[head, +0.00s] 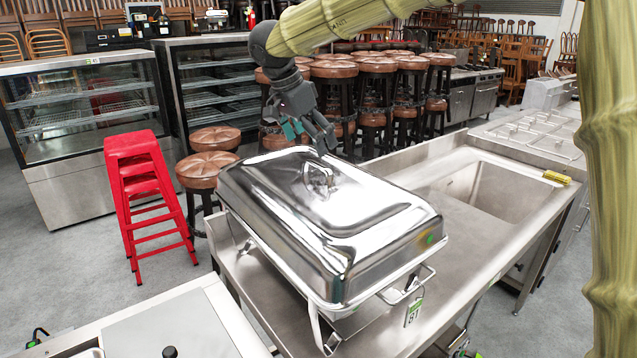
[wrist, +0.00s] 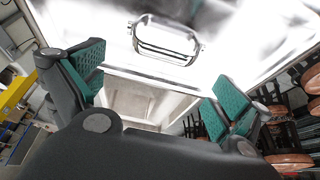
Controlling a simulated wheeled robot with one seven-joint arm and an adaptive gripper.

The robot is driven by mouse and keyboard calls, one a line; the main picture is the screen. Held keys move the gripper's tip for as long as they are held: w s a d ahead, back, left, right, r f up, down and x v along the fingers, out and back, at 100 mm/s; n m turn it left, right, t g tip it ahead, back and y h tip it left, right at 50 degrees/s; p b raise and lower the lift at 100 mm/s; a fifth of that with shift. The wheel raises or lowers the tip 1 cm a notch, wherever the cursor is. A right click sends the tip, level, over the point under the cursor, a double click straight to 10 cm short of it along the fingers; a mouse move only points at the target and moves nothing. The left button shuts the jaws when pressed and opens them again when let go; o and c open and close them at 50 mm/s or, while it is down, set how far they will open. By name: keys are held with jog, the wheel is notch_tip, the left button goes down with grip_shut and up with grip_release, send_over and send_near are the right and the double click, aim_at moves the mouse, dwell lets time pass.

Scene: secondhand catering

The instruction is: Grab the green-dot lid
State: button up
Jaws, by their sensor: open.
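The lid (head: 290,215) is a large shiny metal chafing-dish cover with a green dot (head: 430,239) near its right front corner. It sits closed on its stand on the steel counter. Its loop handle (head: 319,178) is on top, and this handle also shows in the wrist view (wrist: 166,40). My gripper (head: 308,134) is open and empty, above and behind the handle in the head view. In the wrist view my gripper (wrist: 157,88) has its green-padded fingers spread wide, with the handle ahead of them and not between them.
The steel counter (head: 400,175) has a sink basin (head: 490,190) on the right and a yellow object (head: 556,178) at its rim. Brown-topped stools (head: 375,66) crowd behind my gripper. A numbered tag (head: 413,312) hangs at the stand's front.

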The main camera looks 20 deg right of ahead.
aim_at(317, 164)
jog(key=shift+w+d+f, duration=0.1)
jog(key=shift+w+f, duration=0.15)
jog(key=shift+f, duration=0.4)
jog(key=shift+w+f, duration=0.25)
jog(key=shift+f, duration=0.35)
jog(key=shift+d+f+p, duration=0.35)
jog(key=shift+f+p, duration=0.05)
jog(key=shift+p, duration=0.1)
jog(key=p+x, duration=0.1)
jog(key=x, duration=0.3)
jog(key=shift+a+f, duration=0.1)
jog(key=shift+f, duration=0.05)
jog(key=shift+s, duration=0.15)
jog(key=c, duration=1.7)
